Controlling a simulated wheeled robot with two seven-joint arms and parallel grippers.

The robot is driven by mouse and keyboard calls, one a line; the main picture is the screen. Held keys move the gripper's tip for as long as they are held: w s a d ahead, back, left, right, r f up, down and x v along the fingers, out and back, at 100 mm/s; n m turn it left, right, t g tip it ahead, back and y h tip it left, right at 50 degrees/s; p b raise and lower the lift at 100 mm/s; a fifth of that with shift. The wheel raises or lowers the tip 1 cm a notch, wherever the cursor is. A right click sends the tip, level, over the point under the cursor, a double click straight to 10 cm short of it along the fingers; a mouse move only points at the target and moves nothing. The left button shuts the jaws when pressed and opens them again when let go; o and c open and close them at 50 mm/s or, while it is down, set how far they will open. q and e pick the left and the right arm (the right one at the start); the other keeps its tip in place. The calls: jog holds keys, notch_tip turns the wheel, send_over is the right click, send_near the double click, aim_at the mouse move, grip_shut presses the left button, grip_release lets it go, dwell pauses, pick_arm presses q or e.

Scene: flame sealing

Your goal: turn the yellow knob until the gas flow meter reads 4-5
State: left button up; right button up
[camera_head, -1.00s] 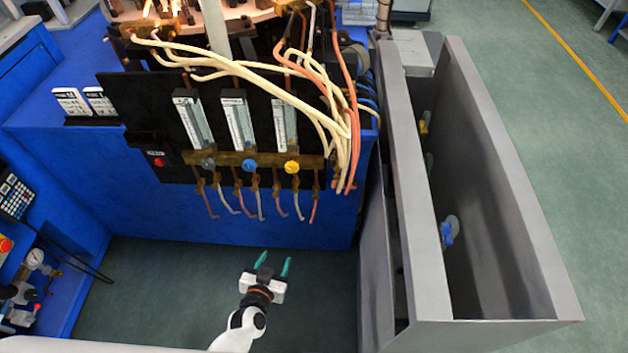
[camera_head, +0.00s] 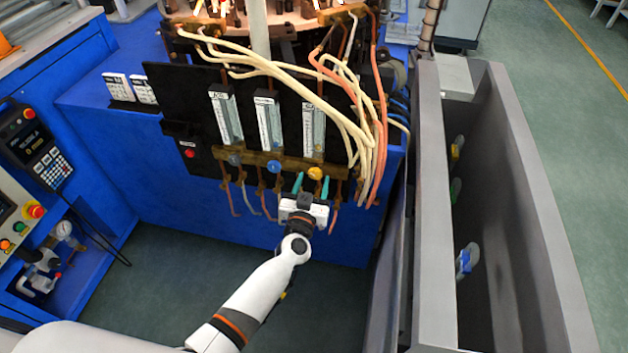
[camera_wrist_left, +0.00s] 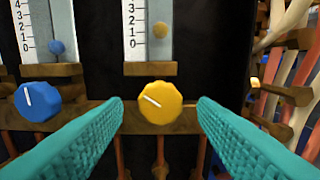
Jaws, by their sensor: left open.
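The yellow knob (camera_head: 315,173) sits on the brass bar at the front of the black panel; in the left wrist view the knob (camera_wrist_left: 160,102) has a white line pointing to the upper left. Above it stands its gas flow meter (camera_head: 313,131); the yellow float (camera_wrist_left: 160,30) in the left wrist view is level with about 1 on the scale. My left gripper (camera_head: 311,185) is open, with one teal finger on either side of the knob and visible gaps to it. It holds nothing. My right gripper is not in view.
A blue knob (camera_head: 273,167) and a grey knob (camera_head: 235,160) are to the left on the same bar. The blue float (camera_wrist_left: 56,46) is near 0. Cream and orange hoses (camera_head: 377,150) hang close on the right. A grey trough wall (camera_head: 431,200) stands further right.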

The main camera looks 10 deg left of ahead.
pick_arm(q)
jog(key=shift+w, duration=0.85)
jog(key=shift+c, duration=0.3)
jog(key=c, duration=0.9)
jog(key=shift+n, duration=0.3)
